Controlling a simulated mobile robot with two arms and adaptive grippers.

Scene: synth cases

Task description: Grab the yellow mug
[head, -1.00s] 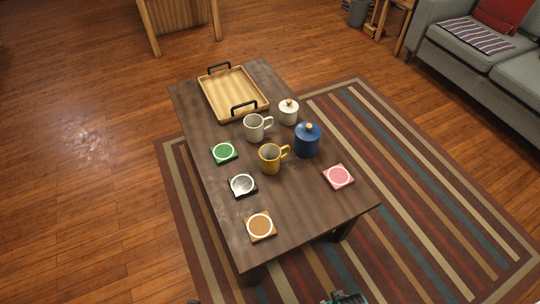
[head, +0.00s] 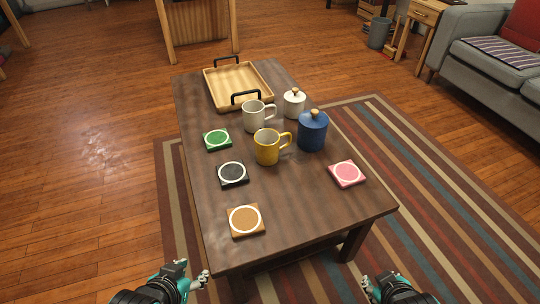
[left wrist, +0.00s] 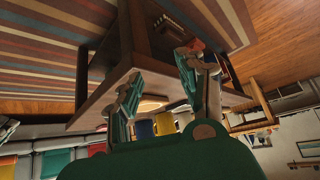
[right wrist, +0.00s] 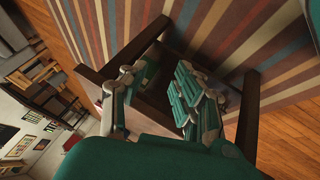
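The yellow mug (head: 267,148) stands upright near the middle of the dark wooden table (head: 300,210), its handle to the right in the head view. It looks empty from above. My left gripper (head: 190,272) is off the table's near left corner, open and empty; the left wrist view (left wrist: 160,85) shows its fingers spread. My right gripper (head: 374,284) is off the near right corner, also open and empty; its fingers are apart in the right wrist view (right wrist: 155,90). Both are well away from the mug.
A white mug (head: 253,117) stands behind the yellow one. A blue lidded jar (head: 312,133) is close on its right, near a white jar (head: 294,105). Green (head: 217,140), black (head: 233,175), brown (head: 245,221) and pink (head: 347,174) coasters lie around. A tray (head: 226,101) is at the back.

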